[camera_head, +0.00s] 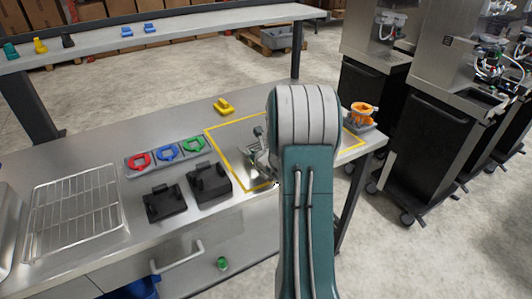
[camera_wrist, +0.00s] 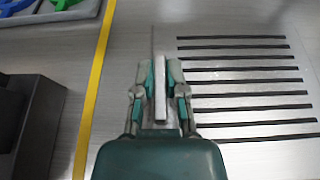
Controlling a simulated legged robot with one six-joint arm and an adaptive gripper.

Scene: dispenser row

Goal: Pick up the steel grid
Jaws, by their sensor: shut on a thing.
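The steel grid (camera_wrist: 245,88) shows in the wrist view as a brushed metal surface with several dark parallel slots, to the right of my gripper. My gripper (camera_wrist: 160,82) is shut on a narrow pale metal strip that I take as the grid's raised edge. Where the strip joins the slotted surface is hard to make out. In the head view my gripper (camera_head: 256,158) is low over the yellow-outlined area of the steel bench, partly behind my arm. The arm hides most of the grid there.
A wire rack (camera_head: 75,212) lies at the bench's left. Red, blue and green rings sit in a tray (camera_head: 150,166). Two black blocks (camera_head: 165,203) stand near the front edge. A yellow piece (camera_head: 224,106) lies behind the outline. An orange-topped holder (camera_head: 362,115) is at right.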

